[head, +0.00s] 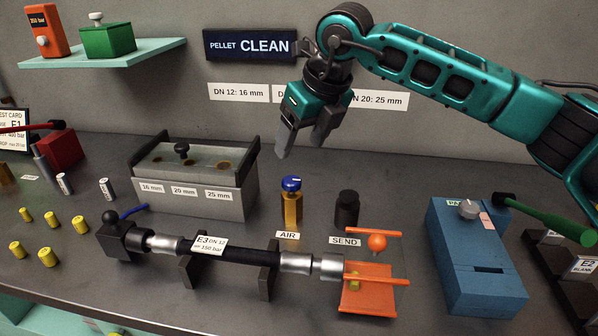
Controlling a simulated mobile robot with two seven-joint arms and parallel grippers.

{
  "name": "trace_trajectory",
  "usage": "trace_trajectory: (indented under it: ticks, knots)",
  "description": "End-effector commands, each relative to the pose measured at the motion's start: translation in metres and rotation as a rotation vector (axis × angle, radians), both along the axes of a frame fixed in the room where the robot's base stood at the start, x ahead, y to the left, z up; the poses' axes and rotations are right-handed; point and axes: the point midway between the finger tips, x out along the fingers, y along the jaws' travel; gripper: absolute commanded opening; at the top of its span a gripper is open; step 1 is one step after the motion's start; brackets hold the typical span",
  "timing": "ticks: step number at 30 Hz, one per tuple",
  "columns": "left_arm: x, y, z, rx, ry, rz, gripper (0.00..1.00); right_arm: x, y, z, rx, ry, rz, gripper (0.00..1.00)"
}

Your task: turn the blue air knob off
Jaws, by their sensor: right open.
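The blue air knob (291,184) sits on top of an upright brass valve body (291,208), behind a label reading AIR (287,236). A light mark shows on the knob's top. My right gripper (302,148) comes in from the upper right and hangs above the knob, fingers pointing down. Its two fingers are apart with nothing between them, and it does not touch the knob. My left gripper is not in the view.
A black SEND knob (346,209) stands just right of the air valve. In front lies a hose (238,250) on black stands, ending at an orange guard (368,300). A grey box (200,199) stands left, a blue box (470,270) right.

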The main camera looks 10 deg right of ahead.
Motion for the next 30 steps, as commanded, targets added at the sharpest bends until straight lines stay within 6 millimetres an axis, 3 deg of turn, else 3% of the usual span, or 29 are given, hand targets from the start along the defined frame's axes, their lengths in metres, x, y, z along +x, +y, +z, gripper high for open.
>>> trace_trajectory:
  ticks: [3, 7, 21, 30]
  knots:
    - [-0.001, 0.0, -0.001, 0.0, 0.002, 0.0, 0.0, 0.005, -0.012, 0.007, -0.042, -0.021, -0.028, 0.69]
    - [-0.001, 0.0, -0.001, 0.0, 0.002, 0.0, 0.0, 0.008, -0.012, 0.0, -0.05, -0.021, -0.032, 0.69]
    - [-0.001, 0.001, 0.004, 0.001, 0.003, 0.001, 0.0, 0.04, 0.002, -0.084, -0.046, -0.02, -0.03, 0.69]
    - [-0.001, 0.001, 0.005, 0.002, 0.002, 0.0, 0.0, 0.05, 0.006, -0.109, -0.045, -0.023, -0.03, 0.69]
